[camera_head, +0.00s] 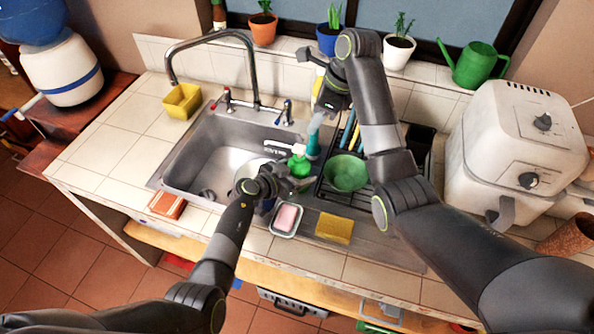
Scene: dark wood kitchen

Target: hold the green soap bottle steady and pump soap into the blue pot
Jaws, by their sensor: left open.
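The green soap bottle (299,167) with a pale pump top stands at the right edge of the sink. My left gripper (288,184) is open, just below and left of the bottle in the picture. I cannot tell whether it touches the bottle. My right gripper (322,108) points down above and behind the bottle. Its fingers are too small and dark to tell their state.
A teal upright object (313,140) stands just behind the bottle, below my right gripper. A green bowl (346,173) sits in the dark rack to the right. A pink soap dish (286,219) and yellow sponge (334,228) lie in front. The faucet (252,70) arches behind the sink.

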